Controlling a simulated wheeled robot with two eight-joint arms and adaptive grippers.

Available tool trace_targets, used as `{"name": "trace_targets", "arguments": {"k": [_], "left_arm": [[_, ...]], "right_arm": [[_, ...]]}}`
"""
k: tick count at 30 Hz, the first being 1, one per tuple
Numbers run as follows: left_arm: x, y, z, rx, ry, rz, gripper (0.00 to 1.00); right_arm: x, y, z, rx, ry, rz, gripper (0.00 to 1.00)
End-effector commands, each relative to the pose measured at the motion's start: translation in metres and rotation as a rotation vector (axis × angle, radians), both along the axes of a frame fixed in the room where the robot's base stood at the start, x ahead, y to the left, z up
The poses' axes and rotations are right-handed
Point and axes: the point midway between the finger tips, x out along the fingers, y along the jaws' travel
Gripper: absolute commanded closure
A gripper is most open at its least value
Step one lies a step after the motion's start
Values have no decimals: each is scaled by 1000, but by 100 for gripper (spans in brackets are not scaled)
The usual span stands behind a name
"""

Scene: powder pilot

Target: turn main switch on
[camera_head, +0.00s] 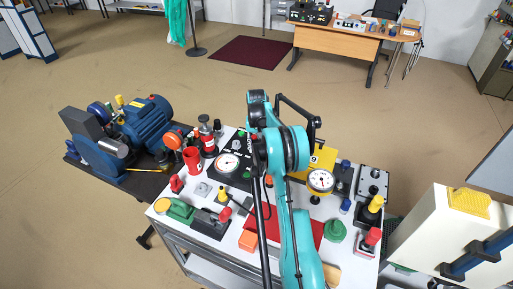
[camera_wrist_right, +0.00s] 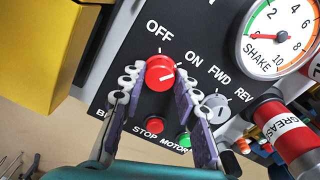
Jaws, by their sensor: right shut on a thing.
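The main switch is a round red knob (camera_wrist_right: 160,72) on a black control panel (camera_wrist_right: 142,127). A white mark on the knob points to the right. My right gripper (camera_wrist_right: 158,84) has one finger on each side of the knob and is shut on it. In the head view the panel (camera_head: 238,181) stands on the white bench, and my teal right arm hides the knob and the gripper. My left gripper is in neither view.
Beside the knob are a grey FWD/REV knob (camera_wrist_right: 215,106), a red stop button (camera_wrist_right: 155,126), a green motor button (camera_wrist_right: 184,140) and a shake dial (camera_wrist_right: 279,33). A yellow block (camera_wrist_right: 39,47) stands left of the panel. Tools crowd the bench.

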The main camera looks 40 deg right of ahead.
Motion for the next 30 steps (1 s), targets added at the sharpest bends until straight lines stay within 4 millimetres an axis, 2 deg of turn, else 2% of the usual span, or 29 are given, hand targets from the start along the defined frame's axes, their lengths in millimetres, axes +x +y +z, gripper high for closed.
{"name": "trace_targets", "arguments": {"k": [17,18,20,30], "left_arm": [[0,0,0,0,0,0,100],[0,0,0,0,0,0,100],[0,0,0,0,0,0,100],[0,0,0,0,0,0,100]], "right_arm": [[0,0,0,0,0,-36,98],[0,0,0,0,0,-36,67],[0,0,0,0,0,-36,51],[0,0,2,0,0,-35,49]]}}
